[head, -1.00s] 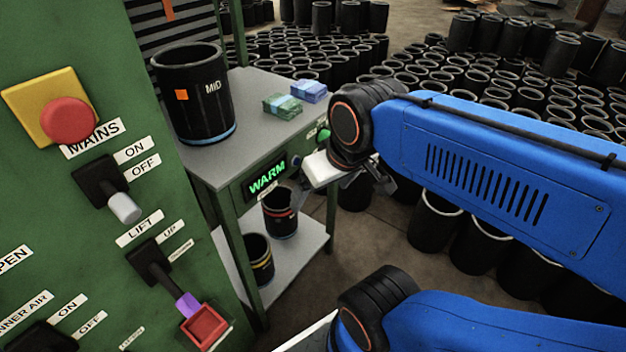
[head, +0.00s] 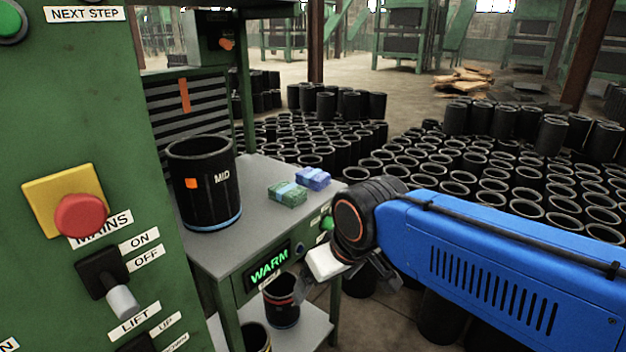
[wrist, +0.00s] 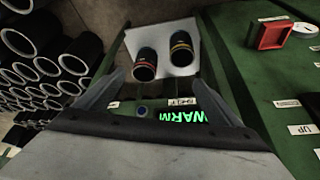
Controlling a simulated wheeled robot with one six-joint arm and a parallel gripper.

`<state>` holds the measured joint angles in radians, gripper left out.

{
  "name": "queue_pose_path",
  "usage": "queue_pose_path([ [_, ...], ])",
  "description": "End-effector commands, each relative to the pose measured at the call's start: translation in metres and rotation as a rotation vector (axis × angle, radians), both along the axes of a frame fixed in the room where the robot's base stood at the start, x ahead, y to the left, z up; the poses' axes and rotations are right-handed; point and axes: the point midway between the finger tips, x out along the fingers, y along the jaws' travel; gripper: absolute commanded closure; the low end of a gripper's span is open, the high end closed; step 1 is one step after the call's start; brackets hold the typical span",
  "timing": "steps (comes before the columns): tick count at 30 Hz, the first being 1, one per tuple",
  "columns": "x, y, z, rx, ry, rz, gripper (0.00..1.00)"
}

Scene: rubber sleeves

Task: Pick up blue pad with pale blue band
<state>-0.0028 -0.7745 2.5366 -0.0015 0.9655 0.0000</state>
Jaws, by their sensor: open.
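The blue pad with a pale blue band (head: 313,178) lies on the grey table top, at its far right part in the head view. A green pad with a pale blue band (head: 287,194) lies just in front and left of it. My gripper (head: 338,287) is in front of the table's front panel, below the level of the top and apart from both pads. In the wrist view my gripper (wrist: 160,92) shows two spread fingers with nothing between them; the WARM display and lower shelf lie beyond. The pads are not in the wrist view.
Two banded sleeves, red (wrist: 144,66) and yellow (wrist: 181,52), stand on the lower shelf. A green control panel (head: 60,140) fills the left. Many black sleeves cover the floor behind.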

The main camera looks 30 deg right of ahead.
Motion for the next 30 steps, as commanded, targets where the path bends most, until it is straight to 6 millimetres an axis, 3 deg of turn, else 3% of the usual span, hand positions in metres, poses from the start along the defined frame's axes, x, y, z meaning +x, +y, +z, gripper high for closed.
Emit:
queue_pose_path([
  [7,0.004,-0.001,0.005,-0.011,0.004,0.021,0.08],
  [11,0.022,-0.005,0.029,-0.066,0.026,0.124,0.08],
  [21,0.104,-0.033,0.124,-0.296,0.14,0.632,0.08],
  [30,0.181,-0.067,0.192,-0.443,0.249,1.108,0.08],
])
